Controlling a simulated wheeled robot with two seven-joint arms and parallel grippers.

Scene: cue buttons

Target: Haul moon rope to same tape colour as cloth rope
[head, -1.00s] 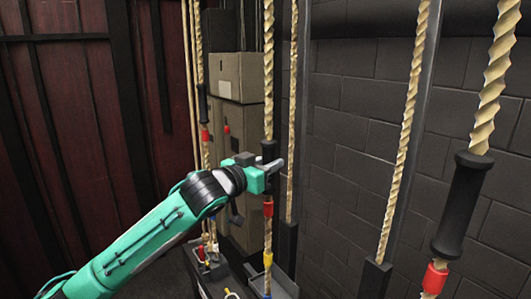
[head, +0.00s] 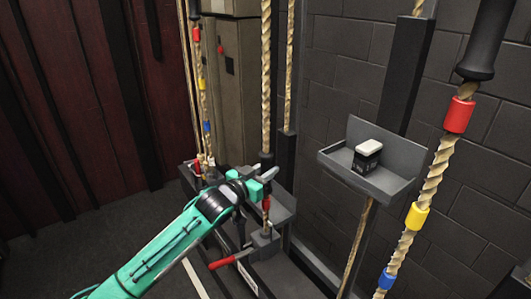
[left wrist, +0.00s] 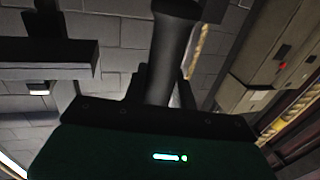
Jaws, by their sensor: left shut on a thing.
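My left gripper (head: 266,182) is shut on the black grip of the middle tan rope (head: 266,80), low down near the rope's base. The black grip (left wrist: 170,50) shows in the left wrist view, rising from between the fingers. A red tape (head: 266,204) sits on this rope just below the gripper. The left rope (head: 203,106) carries red, yellow and blue tapes. The near right rope (head: 432,180) has a black grip (head: 487,40) and red, yellow and blue tapes below it. I cannot tell which rope is moon or cloth. My right gripper is not in view.
A grey tray (head: 385,185) on the wall side holds a small dark box with a white top (head: 367,155). A red lever (head: 232,258) juts out near the middle rope's base. Cardboard boxes (head: 235,95) stand behind. Floor at the left is clear.

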